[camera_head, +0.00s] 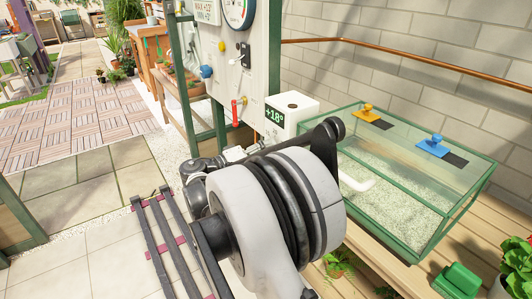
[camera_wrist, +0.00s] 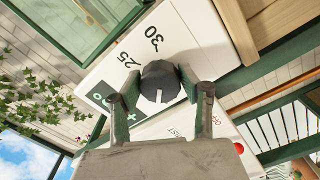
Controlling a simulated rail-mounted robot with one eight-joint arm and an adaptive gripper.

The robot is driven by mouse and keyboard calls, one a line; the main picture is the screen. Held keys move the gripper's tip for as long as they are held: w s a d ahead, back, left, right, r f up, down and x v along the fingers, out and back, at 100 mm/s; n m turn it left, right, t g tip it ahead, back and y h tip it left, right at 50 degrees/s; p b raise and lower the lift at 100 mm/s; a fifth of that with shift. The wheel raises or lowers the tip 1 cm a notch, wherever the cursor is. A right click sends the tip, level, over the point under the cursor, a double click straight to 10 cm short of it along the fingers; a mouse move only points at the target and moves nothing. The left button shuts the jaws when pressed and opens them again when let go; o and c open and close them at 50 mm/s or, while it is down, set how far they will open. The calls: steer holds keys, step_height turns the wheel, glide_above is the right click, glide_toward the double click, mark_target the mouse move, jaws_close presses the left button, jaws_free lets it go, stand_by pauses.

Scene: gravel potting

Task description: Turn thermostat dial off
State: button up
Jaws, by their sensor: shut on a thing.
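The thermostat is a white box (camera_head: 293,105) with a green-lit display reading +18°, beside the green post in the head view. In the wrist view its white face (camera_wrist: 185,40) carries the marks 25 and 30, with smaller lettering at lower right that is partly covered. The dark round dial (camera_wrist: 160,80) has a white pointer line facing down toward my gripper's palm. My gripper (camera_wrist: 157,90) has one finger on each side of the dial and is shut on it. In the head view my arm hides the dial and the fingers.
A white panel (camera_head: 222,75) with a gauge, blue knob and red lever is at upper left.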

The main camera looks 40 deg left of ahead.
steer(key=n+b, duration=0.1)
steer(key=n, duration=0.2)
steer(key=shift+n, duration=0.4)
steer(key=n+b, duration=0.1)
steer(key=n, duration=0.2)
steer(key=shift+n, duration=0.4)
steer(key=n, duration=0.3)
steer(key=shift+n+b, duration=0.3)
steer(key=shift+r+n+y, duration=0.1)
steer(key=shift+n+y, duration=0.2)
steer(key=shift+n, duration=1.7)
steer(key=o, duration=1.2)
steer(key=shift+c, duration=0.2)
steer(key=v, duration=1.2)
